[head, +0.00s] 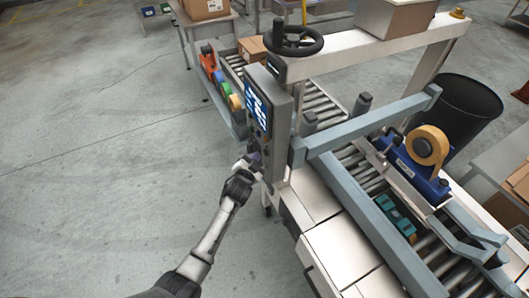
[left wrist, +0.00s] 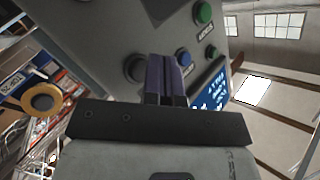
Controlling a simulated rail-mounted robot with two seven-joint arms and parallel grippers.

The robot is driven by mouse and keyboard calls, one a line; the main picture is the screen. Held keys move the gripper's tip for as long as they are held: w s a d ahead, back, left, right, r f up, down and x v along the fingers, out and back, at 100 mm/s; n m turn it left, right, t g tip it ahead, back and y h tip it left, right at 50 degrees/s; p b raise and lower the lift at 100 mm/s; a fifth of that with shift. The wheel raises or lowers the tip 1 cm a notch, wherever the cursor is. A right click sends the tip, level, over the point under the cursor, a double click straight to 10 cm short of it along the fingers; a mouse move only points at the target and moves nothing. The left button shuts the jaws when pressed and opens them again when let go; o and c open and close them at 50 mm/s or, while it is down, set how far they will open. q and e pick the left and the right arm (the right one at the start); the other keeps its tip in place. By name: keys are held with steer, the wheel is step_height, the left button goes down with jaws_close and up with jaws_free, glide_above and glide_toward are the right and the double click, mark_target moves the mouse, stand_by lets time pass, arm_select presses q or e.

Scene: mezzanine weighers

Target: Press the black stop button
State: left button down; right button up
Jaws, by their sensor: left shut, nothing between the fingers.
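The grey control panel (head: 283,118) stands on the near side of the conveyor machine, with a lit blue screen (head: 256,108). My left gripper (head: 254,160) is at the panel's lower end, its fingers pointing at the button face. In the left wrist view its purple fingers (left wrist: 166,76) are shut with nothing between them. A round black button (left wrist: 134,68) shows just left of the fingers; I cannot tell whether they touch the panel. A blue button (left wrist: 183,56) and green buttons (left wrist: 203,13) sit to the right. My right gripper is not in view.
A black handwheel (head: 293,40) rises above the panel. A blue tape unit (head: 415,160) sits over the rollers at right, near a black bin (head: 455,108). The concrete floor (head: 90,160) at left is clear.

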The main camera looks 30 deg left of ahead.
arm_select(q)
steer(key=s+a+p, duration=0.1)
steer(key=s+p, duration=0.1)
steer(key=s, duration=0.1)
steer(key=s+a+p, duration=0.1)
steer(key=shift+s+a, duration=0.2)
steer(key=shift+a, duration=0.1)
steer(key=shift+f, duration=0.1)
stand_by(0.9)
